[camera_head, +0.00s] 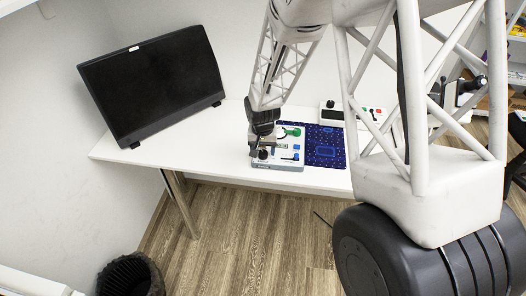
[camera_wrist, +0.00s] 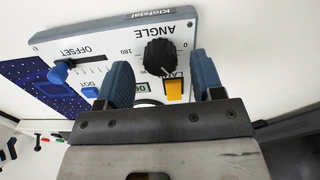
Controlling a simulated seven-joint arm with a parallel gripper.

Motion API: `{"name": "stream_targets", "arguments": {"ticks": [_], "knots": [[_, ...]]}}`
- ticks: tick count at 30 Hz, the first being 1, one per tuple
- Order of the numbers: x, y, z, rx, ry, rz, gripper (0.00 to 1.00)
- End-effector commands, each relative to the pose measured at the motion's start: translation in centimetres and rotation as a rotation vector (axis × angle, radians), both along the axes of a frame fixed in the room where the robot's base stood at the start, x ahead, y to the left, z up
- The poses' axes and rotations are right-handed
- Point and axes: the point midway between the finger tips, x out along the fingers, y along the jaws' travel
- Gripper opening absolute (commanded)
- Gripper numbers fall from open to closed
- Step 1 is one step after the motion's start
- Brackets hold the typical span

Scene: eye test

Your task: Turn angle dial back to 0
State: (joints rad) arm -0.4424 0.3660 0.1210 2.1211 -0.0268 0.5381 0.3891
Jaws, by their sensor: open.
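The black angle dial (camera_wrist: 160,54) is on a white control panel (camera_wrist: 100,38), which appears upside down in the wrist view. A 180 mark is left of the dial and a 0 mark right of it. I cannot clearly read where its pointer stands. My gripper (camera_wrist: 161,64) is open, with one blue finger toward each side of the dial and a gap between them. I cannot tell whether either finger touches it. In the head view my gripper (camera_head: 258,149) is over the left part of the panel, and the dial (camera_head: 263,155) is partly hidden.
The panel also carries a yellow button (camera_wrist: 174,90), a blue offset slider (camera_wrist: 58,74) and a blue button (camera_wrist: 90,92). A dark blue mat (camera_head: 325,148) lies right of it. A black monitor (camera_head: 155,82) stands at the desk's (camera_head: 215,128) left.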

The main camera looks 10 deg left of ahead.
Motion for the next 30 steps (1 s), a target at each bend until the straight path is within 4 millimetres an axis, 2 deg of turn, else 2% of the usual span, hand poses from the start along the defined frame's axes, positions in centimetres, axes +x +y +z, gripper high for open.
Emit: {"name": "stream_targets", "arguments": {"ticks": [6, 17, 26, 27, 30], "knots": [[-0.01, -0.03, -1.17, 0.0, 0.0, 0.0, 0.61], [0.0, -0.02, -1.32, 0.0, 0.0, 0.0, 0.61], [0.01, -0.02, -1.32, 0.0, 0.0, 0.0, 0.15], [0.01, -0.02, -1.32, 0.0, 0.0, 0.0, 0.12], [0.01, -0.02, -1.32, 0.0, 0.0, 0.001, 0.12]]}}
